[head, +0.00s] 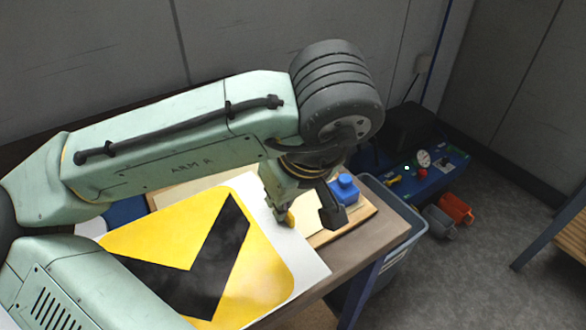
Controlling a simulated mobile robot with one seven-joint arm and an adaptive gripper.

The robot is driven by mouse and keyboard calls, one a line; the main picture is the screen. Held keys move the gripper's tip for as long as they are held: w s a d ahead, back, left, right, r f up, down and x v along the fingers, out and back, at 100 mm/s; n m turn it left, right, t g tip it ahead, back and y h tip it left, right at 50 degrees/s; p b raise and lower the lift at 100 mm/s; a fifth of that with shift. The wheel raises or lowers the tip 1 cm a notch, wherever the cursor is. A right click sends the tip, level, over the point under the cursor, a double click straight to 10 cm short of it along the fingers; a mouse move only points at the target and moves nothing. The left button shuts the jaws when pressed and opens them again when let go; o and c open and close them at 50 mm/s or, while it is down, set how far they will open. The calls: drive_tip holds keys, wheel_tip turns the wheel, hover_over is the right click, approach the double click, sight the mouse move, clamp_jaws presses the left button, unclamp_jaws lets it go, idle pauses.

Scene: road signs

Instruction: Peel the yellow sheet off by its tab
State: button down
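The yellow sheet (265,268) with a broad black chevron lies on a white backing (305,262) on the table. Its left part is hidden behind my arm. My gripper (309,218) is over the right edge of the white backing, pointing down. Its two fingers stand apart, with a gap between them. A small yellow piece (290,219), perhaps the tab, shows at the left finger's tip. I cannot tell whether it touches the finger or is joined to the sheet.
A blue block-like object (344,189) sits on a wooden board (361,213) just right of my gripper. A grey bin (402,250) stands beside the table's right edge.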

drive_tip(key=shift+s+a+r, duration=0.2)
drive_tip(key=shift+s, duration=0.5)
drive_tip(key=shift+s+r+p, duration=0.1)
drive_tip(key=shift+r+p, duration=0.05)
drive_tip(key=shift+p, duration=0.2)
drive_tip(key=shift+r+p, duration=1.35)
drive_tip(key=shift+r, duration=0.15)
drive_tip(key=shift+f, duration=0.1)
